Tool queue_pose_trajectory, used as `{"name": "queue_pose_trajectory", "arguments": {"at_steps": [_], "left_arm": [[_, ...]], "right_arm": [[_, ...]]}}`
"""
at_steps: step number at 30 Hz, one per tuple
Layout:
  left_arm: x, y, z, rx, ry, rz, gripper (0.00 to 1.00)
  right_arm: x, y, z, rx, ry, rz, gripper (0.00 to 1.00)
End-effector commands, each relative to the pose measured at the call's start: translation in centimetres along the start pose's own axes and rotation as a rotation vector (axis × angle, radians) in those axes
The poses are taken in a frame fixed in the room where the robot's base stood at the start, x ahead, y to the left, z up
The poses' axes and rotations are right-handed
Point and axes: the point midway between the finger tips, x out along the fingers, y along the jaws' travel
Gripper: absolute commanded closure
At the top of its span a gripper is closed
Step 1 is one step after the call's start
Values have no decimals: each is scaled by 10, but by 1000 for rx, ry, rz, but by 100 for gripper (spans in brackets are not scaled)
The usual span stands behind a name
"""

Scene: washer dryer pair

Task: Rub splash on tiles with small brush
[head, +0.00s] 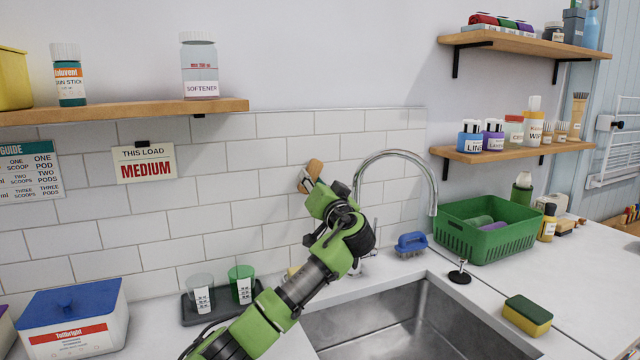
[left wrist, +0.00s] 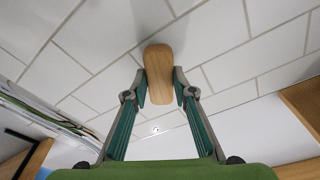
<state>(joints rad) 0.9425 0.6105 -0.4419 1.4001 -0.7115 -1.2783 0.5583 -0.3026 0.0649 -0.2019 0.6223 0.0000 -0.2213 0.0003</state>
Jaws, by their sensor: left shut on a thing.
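The small brush (head: 312,171) has a light wooden back. It is up against the white tiles (head: 279,183), left of the tap. My left gripper (head: 313,187) is shut on it. In the left wrist view the wooden back of the brush (left wrist: 158,62) sits between the two fingertips (left wrist: 160,86), with the tiles (left wrist: 100,38) behind it. The bristles are hidden on the tile side, and I cannot tell whether they touch the tiles. No splash shows on the visible tiles. My right gripper is out of view.
The curved tap (head: 432,185) stands just right of my left gripper, over the steel sink (head: 420,325). A blue scrub brush (head: 411,243), a green basket (head: 500,243) and a sponge (head: 527,314) are to the right. A tray with cups (head: 190,312) lies left. A shelf (head: 120,112) hangs above.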

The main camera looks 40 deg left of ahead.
Motion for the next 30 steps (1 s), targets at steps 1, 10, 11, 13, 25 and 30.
{"name": "queue_pose_trajectory", "arguments": {"at_steps": [1,10,11,13,25,30], "left_arm": [[1,-3,4,1,-2,-4,93],[0,-16,12,1,-3,-6,93],[-1,-19,13,1,-3,-6,93],[-2,-25,16,0,-3,-6,93],[-4,-38,21,1,-3,-4,93],[-5,-38,20,1,-2,-3,93]], "right_arm": [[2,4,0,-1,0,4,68],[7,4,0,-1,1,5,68],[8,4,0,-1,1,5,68],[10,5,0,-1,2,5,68],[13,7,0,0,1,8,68],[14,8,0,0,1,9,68]]}}
